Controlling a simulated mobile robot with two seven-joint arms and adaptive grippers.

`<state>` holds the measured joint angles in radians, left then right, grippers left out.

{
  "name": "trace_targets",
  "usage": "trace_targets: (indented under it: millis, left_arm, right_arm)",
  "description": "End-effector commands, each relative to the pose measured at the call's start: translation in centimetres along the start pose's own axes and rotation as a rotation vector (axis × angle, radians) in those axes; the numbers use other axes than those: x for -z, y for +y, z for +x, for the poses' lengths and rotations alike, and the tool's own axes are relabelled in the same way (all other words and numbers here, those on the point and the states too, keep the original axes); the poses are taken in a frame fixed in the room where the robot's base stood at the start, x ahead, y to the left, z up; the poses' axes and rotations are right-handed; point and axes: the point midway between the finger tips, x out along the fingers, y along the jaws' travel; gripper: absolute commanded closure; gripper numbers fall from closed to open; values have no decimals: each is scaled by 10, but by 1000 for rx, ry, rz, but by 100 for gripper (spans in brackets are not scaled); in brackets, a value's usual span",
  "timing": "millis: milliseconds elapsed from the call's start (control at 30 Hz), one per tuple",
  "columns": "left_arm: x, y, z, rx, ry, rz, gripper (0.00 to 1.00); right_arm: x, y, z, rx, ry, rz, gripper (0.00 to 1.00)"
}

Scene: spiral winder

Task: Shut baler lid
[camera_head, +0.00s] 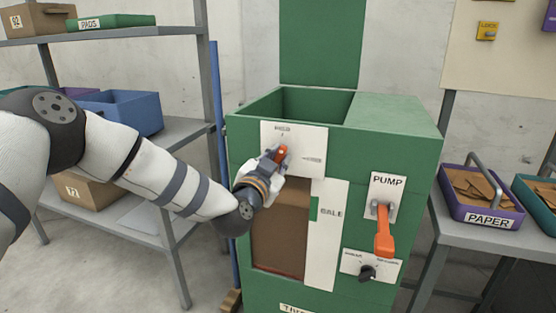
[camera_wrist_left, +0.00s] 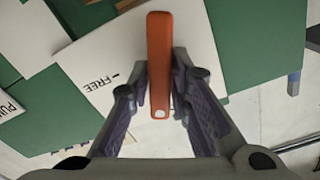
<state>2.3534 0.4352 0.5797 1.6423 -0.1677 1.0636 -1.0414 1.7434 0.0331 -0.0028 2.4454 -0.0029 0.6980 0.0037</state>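The green baler (camera_head: 400,130) stands in the middle with its top opening showing. A green lid panel (camera_head: 320,40) stands upright behind the opening. A white plate (camera_head: 308,140) on the upper front carries an orange latch lever (camera_head: 281,154). My left gripper (camera_head: 277,160) is at this lever. In the left wrist view the lever (camera_wrist_left: 159,60) lies between the two fingertips (camera_wrist_left: 160,85), which close in against its sides. The plate (camera_wrist_left: 105,60) reads FREE beside it. My right gripper is in neither view.
An orange pump handle (camera_head: 384,230) hangs on the baler front, above a black knob (camera_head: 367,272). A brown bale (camera_head: 280,230) shows in the front opening. A shelf rack (camera_head: 180,130) stands at the left. A purple paper bin (camera_head: 480,205) is at the right.

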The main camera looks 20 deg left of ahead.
Motion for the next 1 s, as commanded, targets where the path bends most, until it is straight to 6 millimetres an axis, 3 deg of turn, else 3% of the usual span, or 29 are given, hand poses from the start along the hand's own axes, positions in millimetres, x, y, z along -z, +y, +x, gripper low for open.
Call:
trace_targets:
  millis: [267, 500, 533, 600, 867, 1000]
  left_arm:
    - [6, -2, 0, 1, 7, 50, 100]
    - [1, 0, 0, 1, 2, 52, 100]
    - [1, 0, 0, 1, 2, 52, 75]
    - [1, 0, 0, 1, 2, 52, 65]
    - [0, 0, 0, 0, 1, 52, 65]
    - [0, 0, -16, -2, 0, 52, 65]
  right_arm:
    - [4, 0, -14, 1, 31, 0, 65]
    - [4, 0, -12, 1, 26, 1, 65]
    - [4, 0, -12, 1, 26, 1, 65]
    - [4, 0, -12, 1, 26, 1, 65]
    - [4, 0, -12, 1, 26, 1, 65]
    - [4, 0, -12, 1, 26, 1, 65]
